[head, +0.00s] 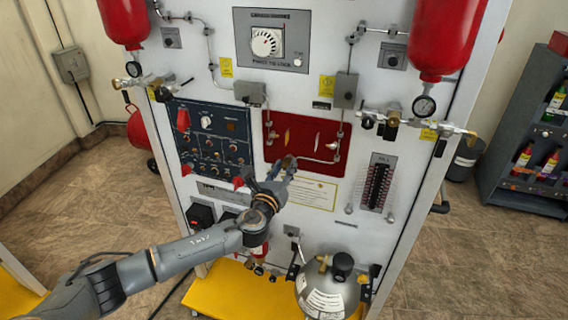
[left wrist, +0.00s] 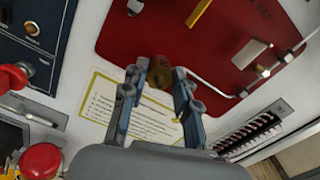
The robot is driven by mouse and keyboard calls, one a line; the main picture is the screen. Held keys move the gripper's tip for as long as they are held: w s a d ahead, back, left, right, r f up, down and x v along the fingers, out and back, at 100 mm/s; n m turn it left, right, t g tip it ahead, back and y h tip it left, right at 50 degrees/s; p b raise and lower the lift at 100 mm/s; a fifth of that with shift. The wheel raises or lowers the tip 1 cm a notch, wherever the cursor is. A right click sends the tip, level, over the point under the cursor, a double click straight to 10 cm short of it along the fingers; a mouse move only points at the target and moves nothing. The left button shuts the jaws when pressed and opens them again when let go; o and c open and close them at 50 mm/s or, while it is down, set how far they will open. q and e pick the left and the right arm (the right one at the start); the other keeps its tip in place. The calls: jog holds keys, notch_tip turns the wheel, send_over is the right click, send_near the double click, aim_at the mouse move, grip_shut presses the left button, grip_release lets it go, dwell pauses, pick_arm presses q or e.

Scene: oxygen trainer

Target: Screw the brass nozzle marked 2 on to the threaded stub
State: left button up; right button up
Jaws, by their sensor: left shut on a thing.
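My left gripper (head: 281,168) is in front of the lower edge of the red panel (head: 310,128). Its fingers are shut on a small brass nozzle (left wrist: 160,73), which sits between the fingertips in the left wrist view (left wrist: 160,68). The number on the nozzle cannot be read. Brass fittings show at the red panel's left (head: 272,134) and right (head: 333,146), where pipes end. I cannot tell which one is the threaded stub. The held nozzle appears apart from both. My right gripper is not in view.
A yellow-framed label (head: 312,193) is just below the red panel. A dark blue switch panel (head: 212,140) with red guards is to the left. A gauge strip (head: 377,185) is to the right. A steel cylinder (head: 327,290) stands below on a yellow base (head: 225,294).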

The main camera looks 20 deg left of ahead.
pick_arm(q)
jog(key=shift+r+m, duration=0.15)
jog(key=shift+m, duration=0.15)
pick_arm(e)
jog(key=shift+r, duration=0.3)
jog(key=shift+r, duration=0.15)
pick_arm(q)
jog(key=shift+r+m+p, duration=0.15)
jog(key=shift+m+p, duration=1.25)
jog(key=shift+m, duration=0.1)
jog(key=shift+f+m, duration=0.2)
jog(key=shift+m, duration=0.1)
jog(key=shift+f, duration=0.1)
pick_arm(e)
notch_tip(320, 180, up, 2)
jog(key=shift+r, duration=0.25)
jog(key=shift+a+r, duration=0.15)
